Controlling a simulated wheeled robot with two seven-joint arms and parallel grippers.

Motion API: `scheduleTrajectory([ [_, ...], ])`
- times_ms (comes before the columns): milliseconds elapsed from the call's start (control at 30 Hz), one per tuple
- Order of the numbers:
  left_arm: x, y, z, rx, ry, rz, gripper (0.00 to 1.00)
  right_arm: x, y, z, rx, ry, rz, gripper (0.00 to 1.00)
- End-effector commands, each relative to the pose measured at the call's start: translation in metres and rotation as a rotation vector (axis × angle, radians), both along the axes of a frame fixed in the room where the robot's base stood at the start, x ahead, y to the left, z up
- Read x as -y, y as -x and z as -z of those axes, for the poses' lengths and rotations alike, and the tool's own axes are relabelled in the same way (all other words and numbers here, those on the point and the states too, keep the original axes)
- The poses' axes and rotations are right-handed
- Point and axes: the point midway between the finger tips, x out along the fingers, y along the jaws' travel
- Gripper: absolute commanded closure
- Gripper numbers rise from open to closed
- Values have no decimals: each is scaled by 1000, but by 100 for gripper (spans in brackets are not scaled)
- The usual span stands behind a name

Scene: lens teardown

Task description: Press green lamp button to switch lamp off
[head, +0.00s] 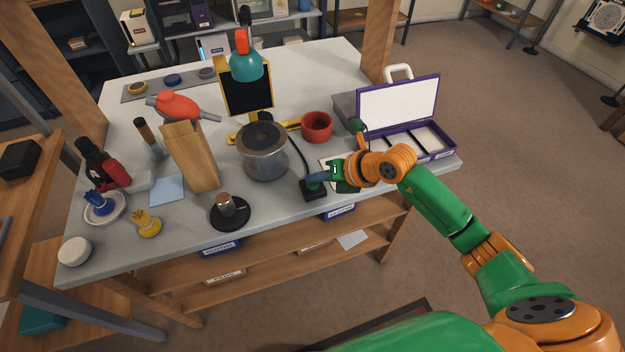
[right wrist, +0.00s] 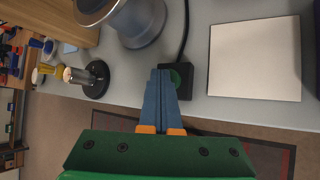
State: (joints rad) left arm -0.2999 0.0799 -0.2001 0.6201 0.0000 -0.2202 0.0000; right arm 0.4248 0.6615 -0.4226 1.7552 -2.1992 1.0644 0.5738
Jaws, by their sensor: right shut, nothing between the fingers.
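The black switch box (head: 313,190) stands near the table's front edge. In the right wrist view its green button (right wrist: 176,77) shows beside the fingertips. My right gripper (head: 317,178) is shut and empty, its blue fingers over the box in the head view. In the right wrist view the gripper (right wrist: 161,76) overlaps the left part of the button; I cannot tell whether it touches. The teal lamp (head: 246,66) with an orange top stands farther back; I cannot tell whether it is lit. My left gripper is not in view.
A clear-walled pot (head: 263,155) stands left of the switch box, with a black cord (head: 301,153) beside it. A black round base with a metal cylinder (head: 228,208) is at the front left. A red cup (head: 317,126) and an open purple case (head: 437,143) are behind and right.

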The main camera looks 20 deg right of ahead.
Motion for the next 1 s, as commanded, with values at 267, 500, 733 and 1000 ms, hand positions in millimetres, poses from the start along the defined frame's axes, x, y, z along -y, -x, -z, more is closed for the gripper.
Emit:
scheduleTrajectory([
  [267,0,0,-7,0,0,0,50,0,0,-7,-1,0,-1,100],
  [500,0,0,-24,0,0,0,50,0,0,-25,0,0,0,100],
  [733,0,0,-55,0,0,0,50,0,0,-59,0,1,-1,100],
  [1000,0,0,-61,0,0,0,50,0,0,-67,-1,0,-1,100],
])
